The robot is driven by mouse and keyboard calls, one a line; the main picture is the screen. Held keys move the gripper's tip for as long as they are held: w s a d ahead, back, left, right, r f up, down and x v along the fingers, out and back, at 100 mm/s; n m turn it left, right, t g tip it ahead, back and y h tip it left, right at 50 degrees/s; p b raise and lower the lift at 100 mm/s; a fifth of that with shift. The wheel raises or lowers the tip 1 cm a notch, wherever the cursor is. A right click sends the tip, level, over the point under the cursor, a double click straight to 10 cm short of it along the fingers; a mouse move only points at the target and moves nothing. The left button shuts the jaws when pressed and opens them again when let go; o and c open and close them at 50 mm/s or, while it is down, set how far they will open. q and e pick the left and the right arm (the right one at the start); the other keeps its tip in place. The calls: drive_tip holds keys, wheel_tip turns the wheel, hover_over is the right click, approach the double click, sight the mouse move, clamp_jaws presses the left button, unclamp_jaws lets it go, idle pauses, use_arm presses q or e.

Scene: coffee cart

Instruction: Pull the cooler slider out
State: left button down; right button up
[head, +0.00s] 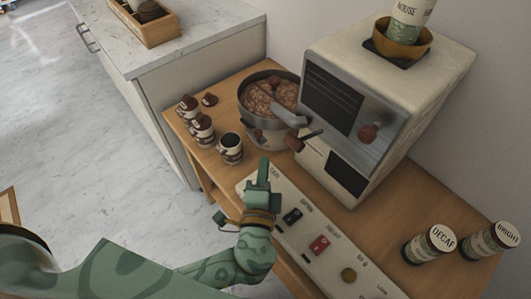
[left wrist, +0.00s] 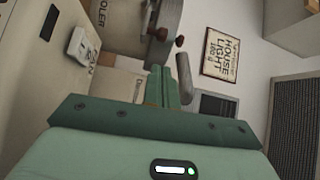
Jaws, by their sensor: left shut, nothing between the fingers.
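My left gripper (head: 262,175) is shut and empty, its fingers over the far end of the pale control panel (head: 302,232). The fingers also show in the left wrist view (left wrist: 163,86). A label that seems to read COOLER is printed on the panel near the fingers. I cannot make out the cooler slider for certain; the gripper may hide it. A black control (head: 292,216) and a red control (head: 319,245) sit farther along the panel, with a round brass knob (head: 348,275) beyond. My right gripper is not in view.
The roaster (head: 415,85) stands behind the panel, with a round metal tray of brown beans (head: 268,98) beside it. Several small cups (head: 230,150) stand left of the tray. The DECAF jar (head: 420,248) and BRIGHT jar (head: 485,243) stand at right.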

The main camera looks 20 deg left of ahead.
sight(269, 126)
use_arm(q)
drive_tip(key=b+x, duration=0.1)
drive_tip(key=x, duration=0.8)
drive_tip(key=s+a, duration=0.1)
drive_tip(key=s, duration=0.2)
drive_tip(key=s+a+p, duration=0.1)
drive_tip(key=shift+s+a, duration=0.25)
drive_tip(key=shift+a, duration=0.05)
drive_tip(key=shift+s, duration=0.15)
drive_tip(key=shift+s+d, duration=0.1)
drive_tip(key=shift+s, duration=0.2)
drive_tip(key=v, duration=1.5)
drive_tip(key=shift+s+p, duration=0.15)
drive_tip(key=shift+p, duration=0.15)
drive_tip(key=shift+d, duration=0.15)
